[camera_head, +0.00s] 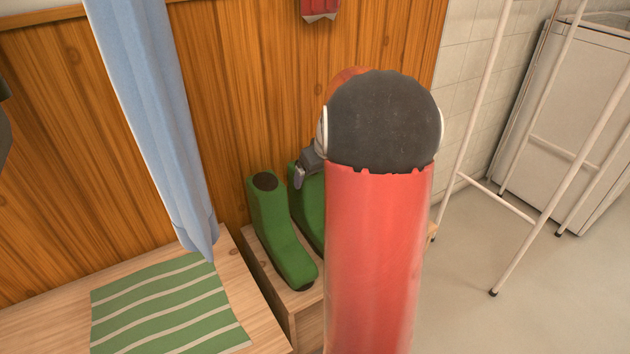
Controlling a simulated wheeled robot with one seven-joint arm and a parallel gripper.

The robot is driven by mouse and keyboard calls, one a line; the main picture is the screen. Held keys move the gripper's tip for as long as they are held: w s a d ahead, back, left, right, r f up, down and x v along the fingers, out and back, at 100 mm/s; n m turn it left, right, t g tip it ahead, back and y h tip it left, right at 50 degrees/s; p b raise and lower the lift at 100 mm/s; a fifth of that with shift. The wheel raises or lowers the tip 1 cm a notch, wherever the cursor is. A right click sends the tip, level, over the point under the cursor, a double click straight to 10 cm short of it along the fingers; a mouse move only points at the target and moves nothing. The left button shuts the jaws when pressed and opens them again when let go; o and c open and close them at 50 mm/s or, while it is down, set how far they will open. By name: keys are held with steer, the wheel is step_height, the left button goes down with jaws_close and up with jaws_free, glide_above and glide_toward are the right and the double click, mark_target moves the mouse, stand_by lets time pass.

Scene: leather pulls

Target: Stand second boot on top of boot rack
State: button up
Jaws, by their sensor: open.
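Two green boots show in the head view. The left boot (275,232) stands upright on the wooden boot rack (294,304), its dark opening facing up and its toe pointing toward me. The second boot (307,212) is just right of it, upright, and mostly hidden behind my red arm. Whether its sole rests on the rack is hidden. My gripper (299,178) is at the top of the second boot, with one grey finger showing by its left upper edge. The gripper is open. The other finger is hidden by my arm.
A wooden bench (240,268) with a green striped mat (165,308) is at the left. A blue cloth (158,120) hangs above it. A wood-panelled wall (235,90) stands close behind the boots. A white metal frame (523,210) and a white cabinet (575,110) are at the right.

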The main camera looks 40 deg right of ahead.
steer(key=v, duration=0.7)
steer(key=s+a+r, duration=0.2)
steer(key=s+a, duration=0.2)
steer(key=a, duration=0.4)
steer(key=s+a+r, duration=0.3)
steer(key=s+a, duration=0.1)
steer(key=a, duration=0.4)
steer(key=s+a+f+t, duration=0.1)
steer(key=s+a+f, duration=0.2)
steer(key=s+a, duration=0.6)
steer(key=s, duration=0.3)
steer(key=shift+s+n, duration=0.2)
steer(key=shift+n, duration=0.1)
